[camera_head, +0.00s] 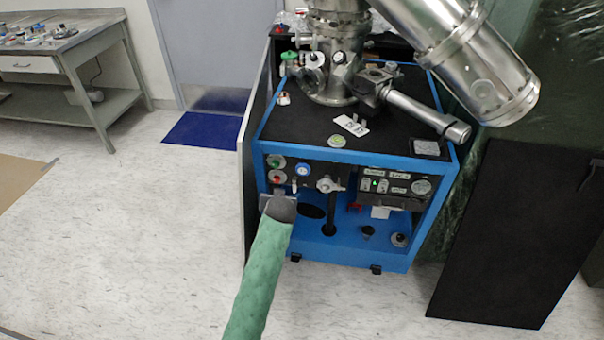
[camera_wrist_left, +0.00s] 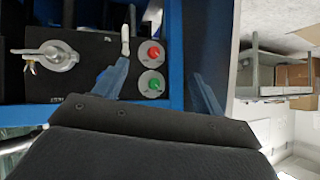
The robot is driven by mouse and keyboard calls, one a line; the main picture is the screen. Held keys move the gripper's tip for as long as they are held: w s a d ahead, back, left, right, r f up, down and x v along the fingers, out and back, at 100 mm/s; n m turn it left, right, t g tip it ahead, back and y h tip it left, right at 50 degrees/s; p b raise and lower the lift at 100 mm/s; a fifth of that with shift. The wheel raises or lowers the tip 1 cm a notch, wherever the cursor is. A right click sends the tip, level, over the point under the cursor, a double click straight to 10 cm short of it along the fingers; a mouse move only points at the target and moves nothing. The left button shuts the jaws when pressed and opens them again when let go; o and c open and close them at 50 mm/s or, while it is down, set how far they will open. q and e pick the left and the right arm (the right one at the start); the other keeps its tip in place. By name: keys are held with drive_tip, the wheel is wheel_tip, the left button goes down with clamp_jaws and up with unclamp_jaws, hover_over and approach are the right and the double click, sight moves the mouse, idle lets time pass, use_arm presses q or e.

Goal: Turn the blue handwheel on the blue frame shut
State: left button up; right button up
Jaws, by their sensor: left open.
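The blue frame (camera_head: 340,247) is a cart with a black front panel. A small round blue-and-white part (camera_head: 301,169), which looks like the blue handwheel, sits on the panel right of a green knob (camera_head: 275,161) and a red knob (camera_head: 275,176). My left gripper (camera_head: 278,194) is just in front of the panel's left part, below these knobs. In the left wrist view the open left gripper (camera_wrist_left: 160,70) has its fingers apart, with the red knob (camera_wrist_left: 152,53) and green knob (camera_wrist_left: 151,84) showing between them. There the handwheel is not clearly visible. My right gripper is out of view.
A silver handle (camera_head: 328,184) sticks out right of the knobs, and a small white lever (camera_wrist_left: 125,40) sits near them. Metal vacuum parts (camera_head: 335,60) stand on the cart. A dark board (camera_head: 520,235) leans at right. The floor at left is clear.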

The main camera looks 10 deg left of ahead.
use_arm(q)
drive_tip(key=w+f+t, duration=0.2)
drive_tip(key=w+f, duration=0.1)
drive_tip(key=w, duration=0.1)
drive_tip(key=t+h, duration=0.4)
drive_tip(key=t, duration=0.2)
approach(302, 170)
drive_tip(key=w, duration=0.2)
drive_tip(key=shift+n, duration=0.4)
drive_tip(key=shift+w+d+f+p, duration=0.1)
drive_tip(key=shift+w+p, duration=0.1)
drive_tip(key=shift+w, duration=1.65)
drive_tip(key=shift+w+f+p, duration=0.15)
drive_tip(key=shift+w+p, duration=0.05)
drive_tip(key=shift+w, duration=1.65)
drive_tip(key=shift+c, duration=0.2)
drive_tip(key=c, duration=0.9)
